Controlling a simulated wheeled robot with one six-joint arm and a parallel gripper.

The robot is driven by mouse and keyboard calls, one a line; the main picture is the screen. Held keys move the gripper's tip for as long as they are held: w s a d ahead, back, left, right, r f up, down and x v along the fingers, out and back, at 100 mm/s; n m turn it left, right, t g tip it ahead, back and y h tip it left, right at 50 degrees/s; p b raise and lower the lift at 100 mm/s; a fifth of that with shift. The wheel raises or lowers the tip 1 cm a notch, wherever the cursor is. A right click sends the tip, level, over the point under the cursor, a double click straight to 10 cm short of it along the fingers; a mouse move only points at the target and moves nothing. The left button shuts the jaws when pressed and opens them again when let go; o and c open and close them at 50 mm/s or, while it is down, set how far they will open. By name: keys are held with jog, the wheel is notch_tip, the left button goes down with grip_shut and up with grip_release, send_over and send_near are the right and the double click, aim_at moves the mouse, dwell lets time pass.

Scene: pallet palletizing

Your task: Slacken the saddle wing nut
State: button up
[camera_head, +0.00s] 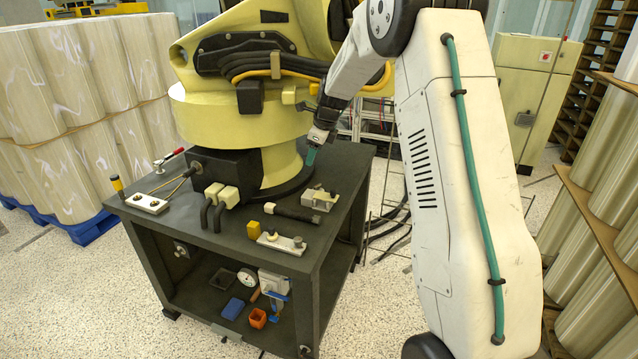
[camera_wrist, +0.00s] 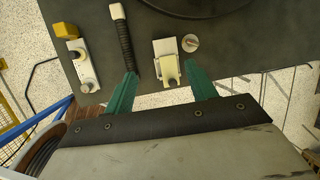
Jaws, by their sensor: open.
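My gripper (camera_wrist: 162,72) is open, its two green fingers spread wide and nothing held between them. In the wrist view a metal bracket with a cream block (camera_wrist: 170,70), seemingly the saddle, lies between the fingertips near the table edge. A small round slotted metal piece (camera_wrist: 190,43) sits beside it; I cannot tell whether this is the wing nut. In the head view the bracket (camera_head: 320,199) is on the dark table top, and my gripper (camera_head: 311,157) is above and behind it, partly hidden by my arm. Contact cannot be told.
A black ribbed hose (camera_wrist: 125,42) lies beside the bracket. A metal plate with knobs (camera_head: 282,243) and a yellow block (camera_head: 254,229) are nearby. The yellow robot's base (camera_head: 240,115) rises behind on the table (camera_head: 190,237). Loose items lie on the lower shelf.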

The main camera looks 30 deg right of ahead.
aim_at(318, 185)
jog(key=w+d+f+m, duration=0.2)
jog(key=w+f, duration=0.1)
jog(key=f, duration=0.3)
jog(key=w+d+f+m, duration=0.2)
jog(key=f, duration=0.4)
jog(key=w+d+f+m, duration=0.2)
jog(key=w+f, duration=0.1)
jog(key=f, duration=0.3)
jog(key=shift+w+d+t, duration=0.35)
jog(key=shift+t, duration=0.05)
jog(key=c, duration=1)
